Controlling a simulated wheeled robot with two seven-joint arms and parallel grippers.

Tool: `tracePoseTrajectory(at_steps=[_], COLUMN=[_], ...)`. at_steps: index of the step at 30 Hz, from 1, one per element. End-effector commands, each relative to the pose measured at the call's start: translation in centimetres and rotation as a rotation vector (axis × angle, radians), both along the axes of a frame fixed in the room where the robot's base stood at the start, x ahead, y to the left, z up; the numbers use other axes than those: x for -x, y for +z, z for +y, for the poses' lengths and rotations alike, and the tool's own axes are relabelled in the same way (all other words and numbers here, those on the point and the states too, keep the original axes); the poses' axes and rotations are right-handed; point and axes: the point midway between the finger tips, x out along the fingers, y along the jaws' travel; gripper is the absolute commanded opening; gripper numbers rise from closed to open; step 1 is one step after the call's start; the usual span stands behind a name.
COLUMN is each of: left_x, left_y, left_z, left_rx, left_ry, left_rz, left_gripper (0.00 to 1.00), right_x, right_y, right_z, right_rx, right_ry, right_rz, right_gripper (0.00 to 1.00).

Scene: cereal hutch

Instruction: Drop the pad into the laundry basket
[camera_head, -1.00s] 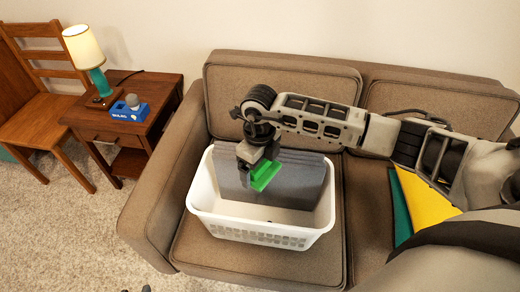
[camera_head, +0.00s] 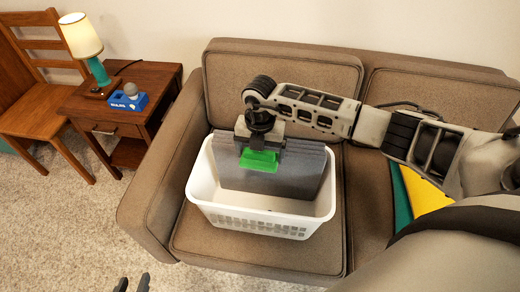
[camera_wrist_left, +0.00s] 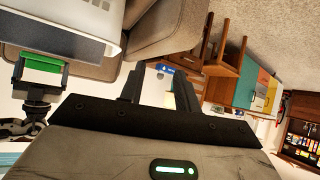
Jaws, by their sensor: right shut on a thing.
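The grey pad (camera_head: 275,178) is upright inside the white laundry basket (camera_head: 262,225), its top above the rim; it looks layered at the right edge. The basket sits on the left sofa seat. My right gripper (camera_head: 259,160) is shut on the pad's upper left part, its green finger on the near face. The right gripper also shows in the left wrist view (camera_wrist_left: 42,62), beside the white basket (camera_wrist_left: 65,25).
The brown sofa (camera_head: 160,200) surrounds the basket, with an armrest on its left. Yellow (camera_head: 425,195) and teal (camera_head: 401,205) cloths lie on the right seat. A side table (camera_head: 105,112) with a lamp (camera_head: 86,50) and a chair (camera_head: 45,110) stand at left.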

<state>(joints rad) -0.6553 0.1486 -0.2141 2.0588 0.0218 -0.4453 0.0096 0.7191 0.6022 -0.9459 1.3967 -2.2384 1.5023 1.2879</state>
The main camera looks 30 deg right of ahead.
Motion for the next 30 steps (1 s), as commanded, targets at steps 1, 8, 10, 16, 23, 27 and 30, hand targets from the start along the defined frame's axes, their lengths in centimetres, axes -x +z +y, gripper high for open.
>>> tracePoseTrajectory(at_steps=[1,8,10,16,23,27,30], left_x=[0.1,0.4,0.3,0.3,0.2,0.2,0.2], left_y=[-0.8,-1.0,-0.7,-0.6,-0.6,-0.6,-0.5], left_z=[-0.1,-0.5,-0.5,-0.5,-0.6,-0.7,-0.6], left_rx=[0.005,0.034,0.037,0.037,0.042,0.042,0.041], left_ry=[-0.002,0.000,0.000,0.000,0.005,0.006,0.006], left_rz=[-0.002,-0.006,-0.008,-0.009,-0.010,-0.010,-0.010], left_gripper=[0.33,0.33,0.33,0.33,0.33,0.33,0.33], right_x=[0.0,0.0,0.0,0.0,0.0,-0.1,-0.1], right_y=[-1.2,-2.6,-2.6,-2.5,-2.4,-1.6,0.0], right_z=[0.0,0.0,0.0,0.0,0.0,0.0,0.0], right_rx=[-0.001,0.000,0.000,0.000,0.000,0.000,0.000], right_ry=[0.000,0.001,0.001,0.002,0.002,0.002,0.003], right_rz=[0.001,0.000,0.000,0.000,0.000,-0.003,-0.005], right_gripper=[0.67,0.67,0.67,0.98,1.00,1.00,1.00])
